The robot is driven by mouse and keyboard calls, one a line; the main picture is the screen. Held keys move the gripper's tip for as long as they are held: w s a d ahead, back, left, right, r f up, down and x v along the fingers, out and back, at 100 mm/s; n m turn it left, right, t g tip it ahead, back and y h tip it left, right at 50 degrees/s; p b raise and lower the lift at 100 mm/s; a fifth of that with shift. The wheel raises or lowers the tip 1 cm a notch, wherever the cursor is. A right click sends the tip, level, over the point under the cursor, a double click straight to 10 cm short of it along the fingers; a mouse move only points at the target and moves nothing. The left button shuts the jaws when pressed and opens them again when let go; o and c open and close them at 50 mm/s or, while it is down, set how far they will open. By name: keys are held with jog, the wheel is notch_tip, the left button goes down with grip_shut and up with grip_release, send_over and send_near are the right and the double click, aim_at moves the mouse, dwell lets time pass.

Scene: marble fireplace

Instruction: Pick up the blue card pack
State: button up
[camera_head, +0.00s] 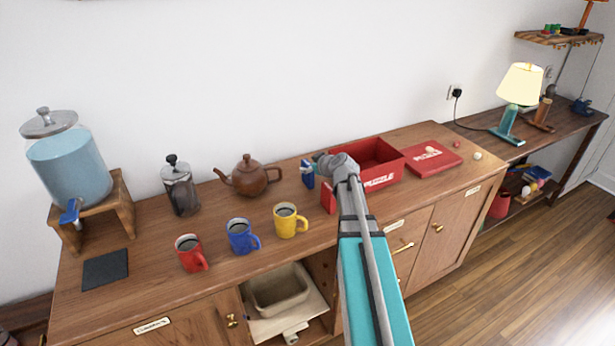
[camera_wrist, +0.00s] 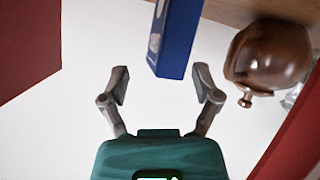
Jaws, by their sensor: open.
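The blue card pack (camera_head: 308,180) stands upright on the wooden sideboard, between the teapot and the red puzzle box in the head view. In the wrist view the blue pack (camera_wrist: 174,40) reaches down from the top edge, ahead of and roughly between the fingertips, slightly right of centre. My gripper (camera_wrist: 162,84) is open and empty, with a finger on each side of the picture's middle. I see no contact with the pack. In the head view my arm's end is just right of the pack, and its fingers are hard to make out.
A red upright pack (camera_head: 328,199) stands close in front, beside my arm. The open red puzzle box (camera_head: 382,180) is to the right, its lid (camera_head: 432,158) beyond. The brown teapot (camera_head: 249,177) is to the left. Red, blue and yellow mugs (camera_head: 290,221) stand along the front.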

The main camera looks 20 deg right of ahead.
jog(key=shift+b+x, duration=0.65)
jog(key=shift+x, duration=1.25)
jog(key=shift+d, duration=0.1)
grip_shut()
